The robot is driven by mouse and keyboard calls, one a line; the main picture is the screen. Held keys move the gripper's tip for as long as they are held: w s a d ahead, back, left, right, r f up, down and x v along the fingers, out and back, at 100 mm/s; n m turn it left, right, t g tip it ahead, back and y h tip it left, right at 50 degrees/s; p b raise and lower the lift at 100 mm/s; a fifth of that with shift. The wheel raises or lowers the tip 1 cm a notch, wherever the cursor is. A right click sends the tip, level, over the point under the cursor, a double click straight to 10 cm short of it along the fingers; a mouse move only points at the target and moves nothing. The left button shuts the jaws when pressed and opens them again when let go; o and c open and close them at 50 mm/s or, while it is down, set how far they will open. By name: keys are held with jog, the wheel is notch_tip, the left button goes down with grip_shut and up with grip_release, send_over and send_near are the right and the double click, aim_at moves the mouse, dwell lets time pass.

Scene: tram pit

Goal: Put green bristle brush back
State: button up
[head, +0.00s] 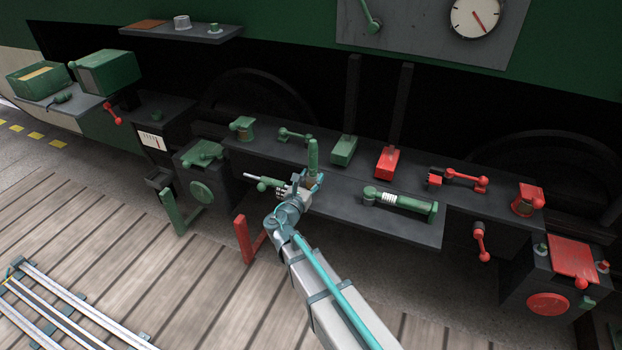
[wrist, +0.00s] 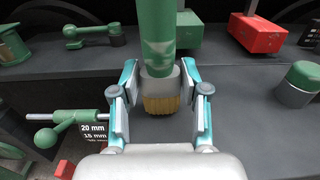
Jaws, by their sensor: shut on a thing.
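The green bristle brush (head: 312,155) is upright, handle up. In the wrist view its green handle (wrist: 158,35) rises above a grey collar and tan bristles (wrist: 162,105) that point down. My gripper (head: 311,180) is shut on the brush; in the wrist view (wrist: 158,88) its two fingers flank the collar. The brush is over the left part of the lower dark shelf (head: 400,228). I cannot tell whether the bristles touch the shelf.
A green cylinder tool (head: 405,202) lies right on the lower shelf. A green-handled rod (head: 268,184) is close left of my gripper. Behind are a green block (head: 344,150) and red block (head: 387,161). A small high shelf (head: 200,33) at upper left has some bare room.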

jog(key=shift+f, duration=0.1)
jog(key=o, duration=1.2)
jog(key=shift+c, duration=0.2)
jog(key=shift+r, duration=0.2)
jog(key=v, duration=1.2)
jog(key=shift+b, duration=0.3)
